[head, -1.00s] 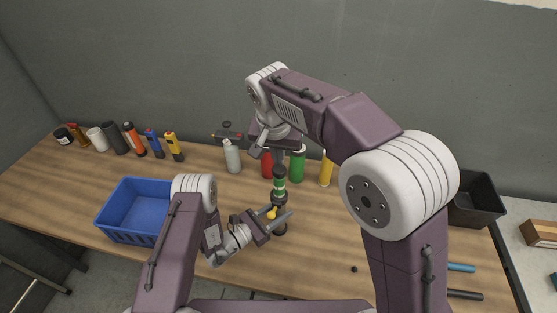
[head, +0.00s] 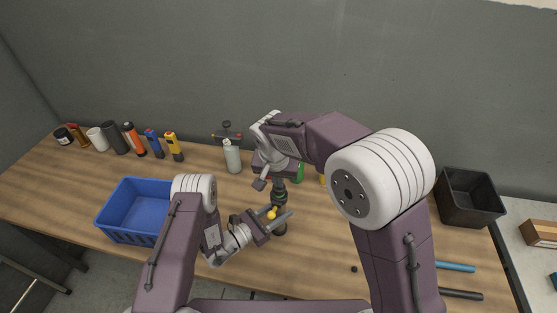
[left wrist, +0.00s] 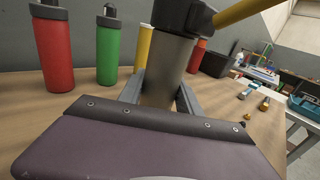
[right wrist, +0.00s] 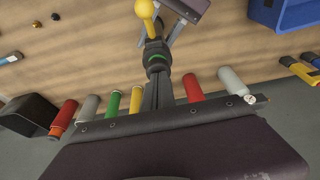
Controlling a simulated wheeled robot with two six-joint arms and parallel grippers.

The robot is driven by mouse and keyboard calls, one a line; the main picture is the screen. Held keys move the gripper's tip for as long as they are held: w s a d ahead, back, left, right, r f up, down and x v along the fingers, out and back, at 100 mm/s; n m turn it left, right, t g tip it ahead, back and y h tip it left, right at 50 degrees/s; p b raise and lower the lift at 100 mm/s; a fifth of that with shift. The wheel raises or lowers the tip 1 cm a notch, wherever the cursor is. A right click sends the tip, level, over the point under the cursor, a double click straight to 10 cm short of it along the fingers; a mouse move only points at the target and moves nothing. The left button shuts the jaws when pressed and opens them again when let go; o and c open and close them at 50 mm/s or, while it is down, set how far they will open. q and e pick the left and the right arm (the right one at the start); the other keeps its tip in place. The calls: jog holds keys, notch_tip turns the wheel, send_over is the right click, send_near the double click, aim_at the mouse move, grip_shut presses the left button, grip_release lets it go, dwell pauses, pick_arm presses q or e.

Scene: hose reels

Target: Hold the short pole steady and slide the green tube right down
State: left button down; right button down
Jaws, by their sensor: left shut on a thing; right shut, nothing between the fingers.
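The short pole (head: 281,228) stands on the table, with a black fitting and a yellow-knobbed lever (head: 271,214). My left gripper (head: 283,213) is shut around its grey lower part (left wrist: 166,70), which looks upright in the left wrist view. The right arm mostly hides the tube in the head view.
A blue crate (head: 118,234) stands on the left and a black bin (head: 448,205) on the right.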

pick_arm(q)
jog(key=shift+s+d, duration=0.1)
jog(key=shift+s, duration=0.05)
pick_arm(e)
jog(key=shift+s+d+f, duration=0.1)
jog(key=shift+s+f, duration=0.1)
jog(key=shift+f, duration=0.25)
pick_arm(q)
jog(key=shift+r, duration=0.1)
pick_arm(e)
jog(key=r, duration=0.4)
jog(key=shift+w+r, duration=0.2)
jog(key=shift+r, duration=0.2)
jog(key=v, duration=1)
pick_arm(q)
jog(key=c, duration=0.9)
grip_release()
jog(key=shift+o, duration=0.8)
